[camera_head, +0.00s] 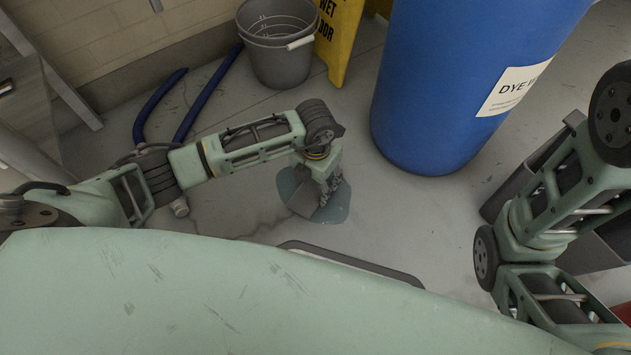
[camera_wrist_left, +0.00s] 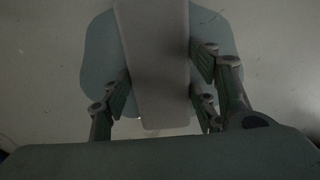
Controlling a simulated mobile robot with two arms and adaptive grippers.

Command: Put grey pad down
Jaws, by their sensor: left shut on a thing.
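The grey pad (camera_head: 303,203) is in my left gripper (camera_head: 328,192), low over the floor in the head view. In the left wrist view the pad (camera_wrist_left: 155,60) runs lengthwise between the fingers of my left gripper (camera_wrist_left: 158,92), which is shut on it. A dark teal puddle (camera_head: 341,206) lies on the floor under and around the pad; its edges also show on both sides in the left wrist view (camera_wrist_left: 98,62). I cannot tell whether the pad touches the puddle. My right arm shows at the right, but its gripper is out of view.
A large blue drum (camera_head: 455,80) stands behind the puddle to the right. A grey-rimmed tray (camera_head: 345,260) is partly hidden in front. Bare floor surrounds the puddle.

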